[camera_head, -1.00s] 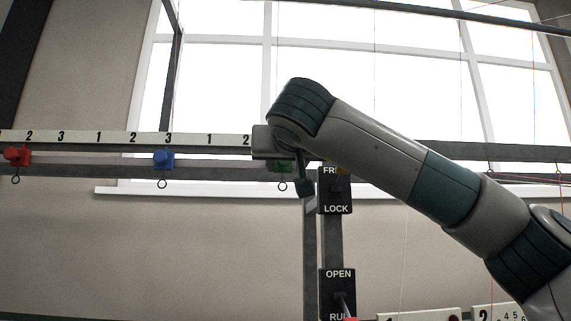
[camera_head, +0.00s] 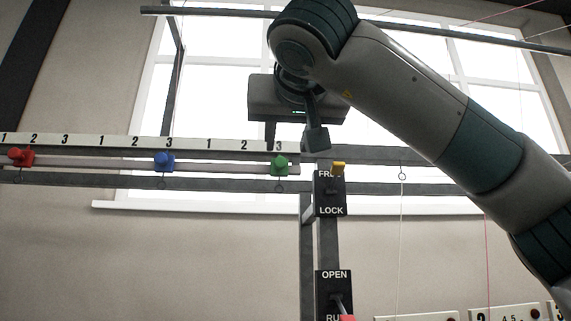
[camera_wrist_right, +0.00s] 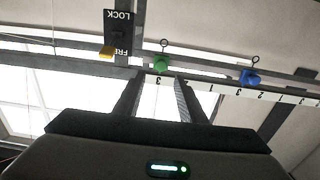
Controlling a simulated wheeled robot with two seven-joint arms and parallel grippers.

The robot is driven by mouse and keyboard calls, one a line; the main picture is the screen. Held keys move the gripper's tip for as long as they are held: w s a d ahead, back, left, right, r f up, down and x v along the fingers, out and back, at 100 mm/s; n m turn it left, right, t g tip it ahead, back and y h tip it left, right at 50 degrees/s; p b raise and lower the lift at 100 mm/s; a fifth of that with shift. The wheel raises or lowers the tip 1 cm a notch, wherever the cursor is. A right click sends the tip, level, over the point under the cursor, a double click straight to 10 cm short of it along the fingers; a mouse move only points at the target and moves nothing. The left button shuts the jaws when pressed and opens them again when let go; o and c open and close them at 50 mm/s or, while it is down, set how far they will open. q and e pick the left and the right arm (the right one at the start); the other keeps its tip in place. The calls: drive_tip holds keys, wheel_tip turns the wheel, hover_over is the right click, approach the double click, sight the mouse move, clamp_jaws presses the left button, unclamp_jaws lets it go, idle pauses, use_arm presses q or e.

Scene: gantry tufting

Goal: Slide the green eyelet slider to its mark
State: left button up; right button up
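The green eyelet slider (camera_head: 280,166) sits on the rail directly below a "3" on the white number scale (camera_head: 190,143), with its dark eyelet hanging below. In the right wrist view the green slider (camera_wrist_right: 161,64) lies just beyond and between my fingertips, close to a "3". My right gripper (camera_head: 293,143) is above the rail with its two fingers spread, pointing down; the wrist view shows them apart and empty (camera_wrist_right: 158,80). The fingers appear clear of the slider. My left gripper is not in view.
A blue slider (camera_head: 164,161) and a red slider (camera_head: 21,157) sit further left on the rail. Right of the green slider is a FREE/LOCK panel (camera_head: 330,194) with a yellow lever (camera_head: 338,168). An OPEN/RUN panel (camera_head: 334,290) is lower down. Thin threads hang at the right.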

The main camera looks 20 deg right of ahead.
drive_tip(key=b+v, duration=0.1)
drive_tip(key=v, duration=0.3)
drive_tip(key=shift+s, duration=0.15)
idle(0.4)
